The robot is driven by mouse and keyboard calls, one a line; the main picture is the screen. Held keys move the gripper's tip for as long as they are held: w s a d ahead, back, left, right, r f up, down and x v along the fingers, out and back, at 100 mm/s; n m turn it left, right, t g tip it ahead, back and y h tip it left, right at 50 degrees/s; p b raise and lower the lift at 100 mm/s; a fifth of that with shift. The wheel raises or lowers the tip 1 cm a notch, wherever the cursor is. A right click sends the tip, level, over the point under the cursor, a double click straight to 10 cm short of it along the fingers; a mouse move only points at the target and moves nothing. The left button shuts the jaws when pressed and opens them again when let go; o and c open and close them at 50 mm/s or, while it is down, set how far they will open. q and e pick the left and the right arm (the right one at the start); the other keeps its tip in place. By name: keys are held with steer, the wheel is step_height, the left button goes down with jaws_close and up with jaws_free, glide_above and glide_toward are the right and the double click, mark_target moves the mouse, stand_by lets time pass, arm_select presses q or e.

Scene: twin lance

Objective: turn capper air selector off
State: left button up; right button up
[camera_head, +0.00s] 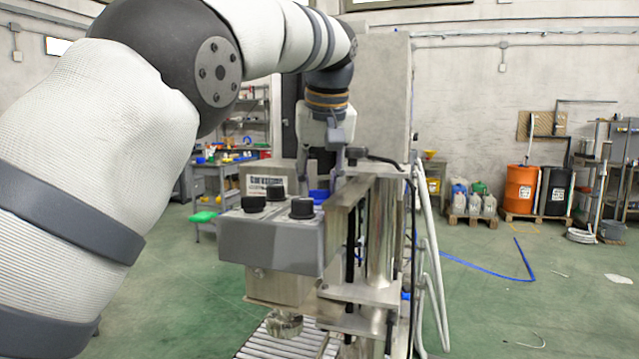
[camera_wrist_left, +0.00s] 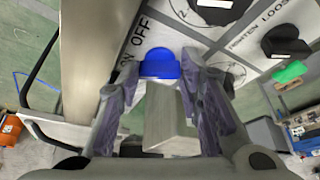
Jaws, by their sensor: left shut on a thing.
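The blue selector (camera_wrist_left: 160,65) sits on the white labelled panel face of the capper (camera_head: 270,240), beside printed "ON" and "OFF" words in the left wrist view. A bit of its blue (camera_head: 319,195) also shows in the head view behind the black knobs. The selector's exact pointing direction is hard to tell. My right gripper is not in view.
Several black knobs (camera_head: 302,208) stand on the grey control box close to the left gripper. A metal plate and column (camera_head: 383,230) rise right beside it. An orange drum (camera_head: 521,189) and a black drum stand far right. Green floor is open at the right.

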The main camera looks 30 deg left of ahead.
arm_select(q)
steer(key=m, duration=0.2)
steer(key=m+h, duration=0.1)
steer(key=m, duration=0.1)
steer(key=m+t+h, duration=0.1)
steer(key=m, duration=0.1)
steer(key=shift+s+a, duration=0.1)
steer(key=shift+a, duration=0.15)
steer(key=m, duration=0.1)
steer(key=m+h, duration=0.1)
steer(key=m, duration=0.1)
steer(key=m+h, duration=0.1)
steer(key=m, duration=0.1)
steer(key=shift+a, duration=0.25)
steer(key=shift+m, duration=0.4)
steer(key=o, duration=0.9)
steer(key=v, duration=0.7)
steer(key=shift+a+r, duration=0.1)
steer(key=shift+r, duration=0.1)
